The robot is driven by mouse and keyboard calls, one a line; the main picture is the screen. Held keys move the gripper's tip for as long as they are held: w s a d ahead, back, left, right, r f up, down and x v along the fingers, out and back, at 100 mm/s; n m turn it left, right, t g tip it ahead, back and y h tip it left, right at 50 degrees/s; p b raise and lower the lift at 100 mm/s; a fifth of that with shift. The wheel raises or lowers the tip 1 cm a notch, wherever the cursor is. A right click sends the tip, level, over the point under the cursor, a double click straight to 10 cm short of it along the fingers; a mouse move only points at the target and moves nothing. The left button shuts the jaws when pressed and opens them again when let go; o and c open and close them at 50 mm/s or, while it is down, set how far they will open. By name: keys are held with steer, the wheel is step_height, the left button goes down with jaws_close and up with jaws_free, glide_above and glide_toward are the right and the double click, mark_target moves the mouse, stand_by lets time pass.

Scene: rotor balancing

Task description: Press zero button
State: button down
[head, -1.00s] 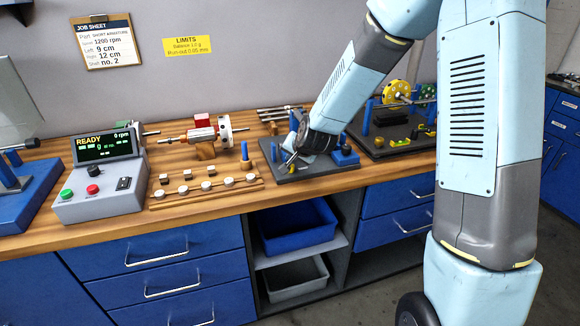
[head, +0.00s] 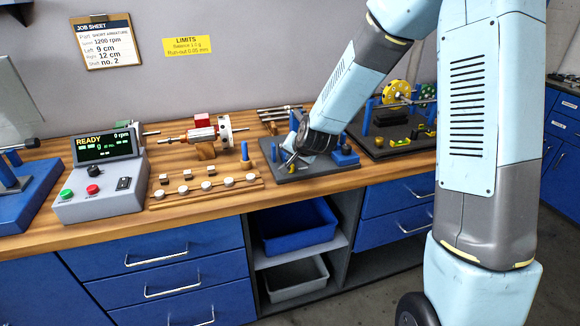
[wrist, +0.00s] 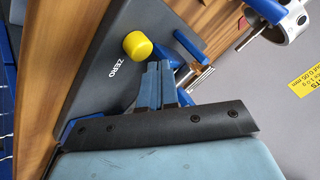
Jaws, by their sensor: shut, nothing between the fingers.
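The zero button is a round yellow knob (wrist: 138,46) on a dark grey plate (wrist: 92,60), beside a white "ZERO" label, in the wrist view. My gripper (wrist: 158,66) is shut and empty, with its fingertips close beside the yellow button. I cannot tell whether they touch it. In the head view my gripper (head: 289,160) is low over the dark plate (head: 315,166) on the workbench, and the button is small and partly hidden there by the fingers.
A control box (head: 97,175) with a READY display stands at the left. A rotor (head: 190,135) rests behind a wooden weight rack (head: 208,188). A blue post (head: 347,157) stands at the plate's right side. Another dark fixture (head: 400,130) lies further right.

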mark_target(292, 167)
steer(key=shift+f, duration=0.1)
steer(key=shift+f, duration=0.25)
steer(key=shift+f, duration=0.45)
stand_by(1.1)
steer(key=shift+r, duration=0.9)
steer(key=shift+r, duration=0.1)
steer(key=shift+r, duration=2.4)
